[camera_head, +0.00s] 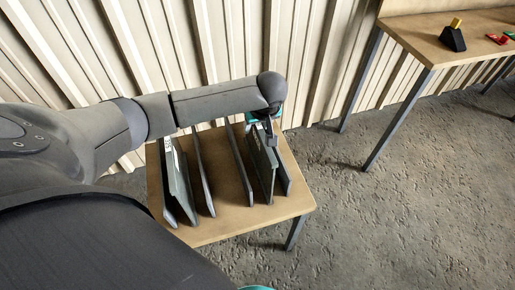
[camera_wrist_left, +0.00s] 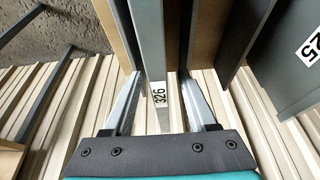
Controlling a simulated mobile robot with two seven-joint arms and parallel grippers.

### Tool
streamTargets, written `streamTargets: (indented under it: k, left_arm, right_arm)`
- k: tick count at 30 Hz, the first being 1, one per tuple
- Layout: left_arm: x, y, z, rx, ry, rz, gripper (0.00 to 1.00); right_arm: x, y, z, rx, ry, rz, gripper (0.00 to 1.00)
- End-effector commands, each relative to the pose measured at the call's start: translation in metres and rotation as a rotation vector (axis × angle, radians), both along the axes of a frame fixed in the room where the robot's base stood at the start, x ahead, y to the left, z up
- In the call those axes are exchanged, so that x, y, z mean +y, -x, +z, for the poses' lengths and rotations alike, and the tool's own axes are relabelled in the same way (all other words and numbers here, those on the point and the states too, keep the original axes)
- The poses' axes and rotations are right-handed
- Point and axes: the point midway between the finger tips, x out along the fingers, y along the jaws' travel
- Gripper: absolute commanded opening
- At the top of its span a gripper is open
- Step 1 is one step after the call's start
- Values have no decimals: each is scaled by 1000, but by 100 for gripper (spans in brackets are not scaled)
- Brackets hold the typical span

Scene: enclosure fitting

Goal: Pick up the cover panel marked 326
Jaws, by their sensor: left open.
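The cover panel marked 326 (camera_wrist_left: 152,35) is a thin grey plate standing on edge, its white label facing the left wrist camera. My left gripper (camera_wrist_left: 160,80) is open, with one finger on each side of this panel's end. I cannot tell if either finger touches it. In the head view the left gripper (camera_head: 270,130) is over the right-hand panels on the small table, partly hidden by my wrist. My right gripper's fingers do not show.
Several grey panels (camera_head: 202,172) stand on edge on the small wooden table (camera_head: 232,222). In the wrist view a neighbouring panel (camera_wrist_left: 285,60) has a partly cut-off label. A corrugated wall (camera_head: 330,60) is behind. Another table (camera_head: 415,38) holds small coloured parts.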

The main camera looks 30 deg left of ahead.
Motion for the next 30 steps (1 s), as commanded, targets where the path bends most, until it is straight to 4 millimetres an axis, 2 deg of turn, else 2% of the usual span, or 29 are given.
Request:
streamTargets:
  k: [6, 21, 30]
  left_arm:
    - [0, -1, 0, -1, 1, -2, 57]
    - [0, 0, 0, 0, 1, 0, 1]
    - [0, 0, 0, 0, 1, -1, 0]
  right_arm:
    - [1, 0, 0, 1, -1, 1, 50]
    - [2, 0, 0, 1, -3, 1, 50]
    - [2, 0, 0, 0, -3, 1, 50]
